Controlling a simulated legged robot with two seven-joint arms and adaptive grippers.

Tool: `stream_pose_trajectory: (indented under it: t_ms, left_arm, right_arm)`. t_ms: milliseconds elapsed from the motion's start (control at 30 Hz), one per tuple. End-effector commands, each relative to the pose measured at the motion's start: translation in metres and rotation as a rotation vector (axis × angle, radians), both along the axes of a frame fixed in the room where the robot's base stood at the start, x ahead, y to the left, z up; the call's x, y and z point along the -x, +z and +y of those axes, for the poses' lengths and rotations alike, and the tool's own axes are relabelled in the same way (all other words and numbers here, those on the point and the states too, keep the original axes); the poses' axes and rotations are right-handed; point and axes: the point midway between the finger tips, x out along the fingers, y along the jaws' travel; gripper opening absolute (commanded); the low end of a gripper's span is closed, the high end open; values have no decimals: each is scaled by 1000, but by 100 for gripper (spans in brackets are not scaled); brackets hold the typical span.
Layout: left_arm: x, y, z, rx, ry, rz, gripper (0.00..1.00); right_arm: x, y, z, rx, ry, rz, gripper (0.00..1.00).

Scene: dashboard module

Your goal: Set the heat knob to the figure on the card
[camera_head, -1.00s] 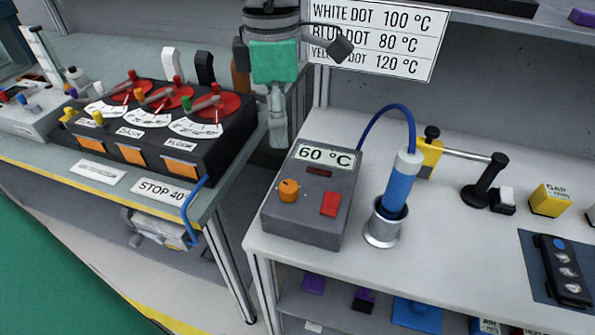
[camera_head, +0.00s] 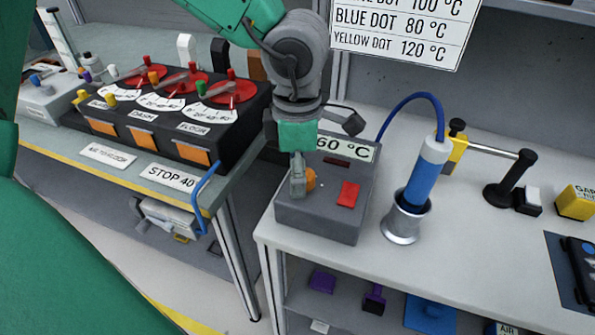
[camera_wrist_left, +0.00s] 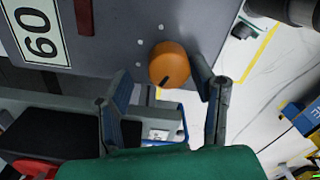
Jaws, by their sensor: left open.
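The orange heat knob (camera_head: 310,180) sits on the grey control box (camera_head: 318,218), partly hidden by my left gripper (camera_head: 298,186) in the head view. In the left wrist view the whole knob (camera_wrist_left: 170,64) shows with a dark pointer mark on its face. The left gripper (camera_wrist_left: 163,82) is open, a finger on either side of the knob's near part; I cannot tell whether they touch it. The box's display (camera_head: 346,148) reads 60 °C. The card (camera_head: 400,32) lists white dot 100 °C, blue dot 80 °C, yellow dot 120 °C. The right gripper is not in view.
A red button (camera_head: 348,195) is beside the knob. A blue tool (camera_head: 422,180) with a blue cable stands upright in a metal holder (camera_head: 405,222) to the right. A black lever panel (camera_head: 180,125) stands on the left bench. A gap separates the benches.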

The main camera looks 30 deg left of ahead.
Motion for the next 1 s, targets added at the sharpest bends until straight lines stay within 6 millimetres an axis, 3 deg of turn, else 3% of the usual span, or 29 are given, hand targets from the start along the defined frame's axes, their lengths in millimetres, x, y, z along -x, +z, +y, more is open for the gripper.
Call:
stream_pose_trajectory:
  t_ms: [100,133,233,267,1000]
  left_arm:
    - [0,2,-5,-6,-3,-2,51]
    - [0,2,-5,-7,-3,-1,44]
    - [0,2,-4,-5,-2,0,9]
    - [0,1,-3,-4,-2,0,2]
    - [3,0,3,-4,-13,8,2]
  right_arm:
    - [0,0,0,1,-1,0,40]
    - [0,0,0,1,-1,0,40]
    - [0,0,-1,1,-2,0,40]
    - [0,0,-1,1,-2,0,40]
    - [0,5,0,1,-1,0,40]
